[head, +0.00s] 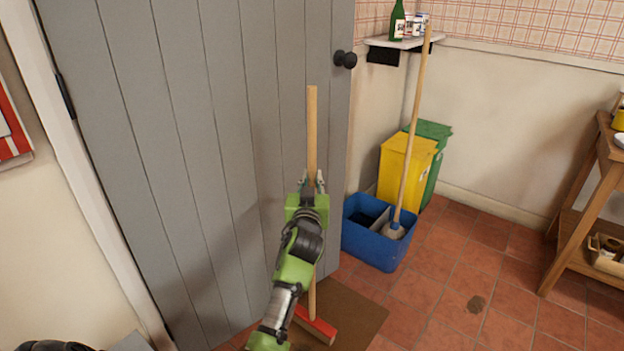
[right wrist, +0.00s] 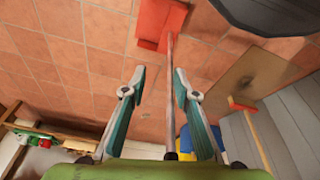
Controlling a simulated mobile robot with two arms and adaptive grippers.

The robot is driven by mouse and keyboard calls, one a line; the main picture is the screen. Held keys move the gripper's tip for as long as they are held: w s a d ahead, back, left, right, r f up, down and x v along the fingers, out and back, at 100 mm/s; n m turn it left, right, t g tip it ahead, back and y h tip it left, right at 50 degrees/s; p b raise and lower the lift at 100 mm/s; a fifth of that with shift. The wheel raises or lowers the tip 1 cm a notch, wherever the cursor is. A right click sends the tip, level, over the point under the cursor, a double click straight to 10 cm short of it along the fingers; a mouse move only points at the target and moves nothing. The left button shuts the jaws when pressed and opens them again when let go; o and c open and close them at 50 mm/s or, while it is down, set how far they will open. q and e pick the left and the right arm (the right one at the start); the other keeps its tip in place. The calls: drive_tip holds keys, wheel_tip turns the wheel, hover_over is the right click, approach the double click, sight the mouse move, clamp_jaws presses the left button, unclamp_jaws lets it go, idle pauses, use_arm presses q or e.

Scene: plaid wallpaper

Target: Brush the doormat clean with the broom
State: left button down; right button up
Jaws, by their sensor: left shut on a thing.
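The broom has a light wooden handle (head: 312,120) and a red head (head: 317,326). My left gripper (head: 312,184) is shut on the handle, which stands nearly upright in front of the grey door. The head rests on the brown doormat (head: 358,318), partly hidden by my left arm. The right wrist view also shows the red broom head (right wrist: 241,105) at the edge of the doormat (right wrist: 235,72), which bears a dark patch. My right gripper (right wrist: 159,73) is open in that view, with a grey stick between its fingers, apart from the left finger.
The grey stick (right wrist: 170,75) joins a red dustpan-like thing (right wrist: 158,22) on the tiles. A blue bucket (head: 375,250) with a mop (head: 412,140) stands right of the mat, before yellow (head: 405,165) and green bins. A dark spot (head: 476,303) marks the open floor. A wooden table (head: 590,190) stands right.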

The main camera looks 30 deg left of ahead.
drive_tip(key=b+v, duration=0.1)
drive_tip(key=v, duration=0.5)
drive_tip(key=shift+r+b, duration=0.15)
drive_tip(key=shift+b, duration=0.25)
drive_tip(key=shift+w+d, duration=0.1)
drive_tip(key=shift+w, duration=0.05)
